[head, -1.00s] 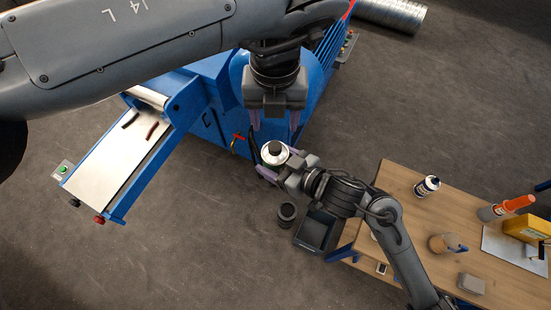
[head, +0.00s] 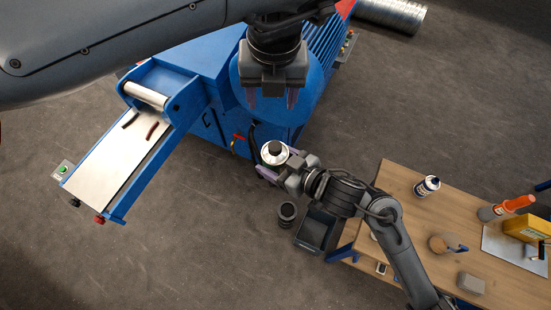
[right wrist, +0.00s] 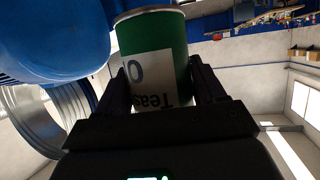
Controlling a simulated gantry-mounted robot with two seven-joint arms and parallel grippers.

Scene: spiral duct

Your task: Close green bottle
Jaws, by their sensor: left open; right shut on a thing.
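The green bottle (right wrist: 160,45) has a white label with dark lettering and looks like a can in the right wrist view. In the head view I see it from above, with a white top and a black cap (head: 275,147) at its centre. I cannot tell how tightly the cap sits. My right gripper (head: 277,163) is shut around the bottle's body and holds it off the floor. My left gripper (head: 272,99) is open and empty, above the bottle in the picture and apart from it. Its fingers point down in front of the blue machine.
A blue machine (head: 205,95) with a sloped feed table (head: 112,178) stands behind and left. A wooden workbench (head: 405,205) at lower right holds a white bottle (head: 427,186), an orange-tipped tube (head: 510,206) and a yellow box (head: 526,229). A dark bin (head: 316,231) stands beside it.

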